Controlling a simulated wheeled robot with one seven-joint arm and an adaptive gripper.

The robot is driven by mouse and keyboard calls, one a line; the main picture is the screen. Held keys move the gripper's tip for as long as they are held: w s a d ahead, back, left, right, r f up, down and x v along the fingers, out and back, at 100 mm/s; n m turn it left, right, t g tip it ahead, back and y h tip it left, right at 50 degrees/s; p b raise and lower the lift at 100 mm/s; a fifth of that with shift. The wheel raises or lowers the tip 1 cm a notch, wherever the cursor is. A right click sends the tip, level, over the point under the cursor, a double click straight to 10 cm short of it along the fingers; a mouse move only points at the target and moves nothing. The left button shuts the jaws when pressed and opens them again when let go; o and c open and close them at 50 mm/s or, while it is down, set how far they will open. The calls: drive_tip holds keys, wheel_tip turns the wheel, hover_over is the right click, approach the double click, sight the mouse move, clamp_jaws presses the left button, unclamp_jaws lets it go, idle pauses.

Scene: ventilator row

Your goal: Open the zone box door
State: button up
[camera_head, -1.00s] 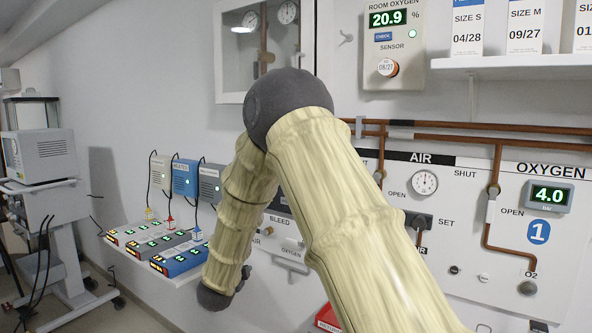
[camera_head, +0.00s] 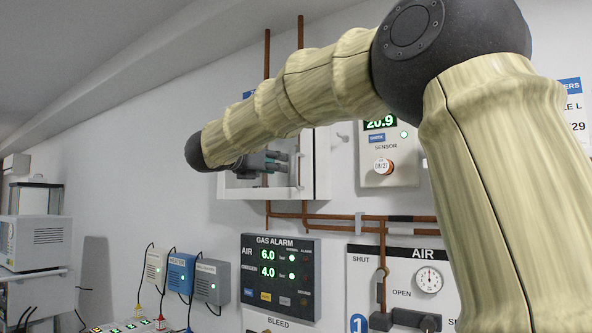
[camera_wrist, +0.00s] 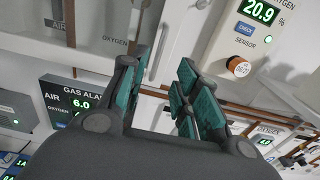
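The zone box is the white wall cabinet with a glazed door (camera_head: 240,193), left of centre in the head view and partly hidden by my arm. Its door looks shut. A slim upright handle (camera_head: 298,172) shows near the door's right edge. My gripper (camera_head: 280,163) is in front of the door, with its fingers pointing right toward the handle. In the wrist view my gripper (camera_wrist: 160,95) has its two teal-padded fingers apart, with pale cabinet surface seen between them. No contact with the handle can be made out.
Right of the box is the room oxygen sensor panel (camera_head: 391,160). Copper pipes (camera_head: 340,218) run below it. The gas alarm panel (camera_head: 281,275) and an air valve panel (camera_head: 402,262) are lower on the wall. Small coloured units (camera_head: 181,272) are at lower left.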

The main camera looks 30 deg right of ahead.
sight(295, 167)
drive_tip(key=p+x, duration=0.3)
drive_tip(key=x, duration=0.7)
drive_tip(key=shift+w+d, duration=0.15)
drive_tip(key=shift+d, duration=0.15)
clamp_jaws()
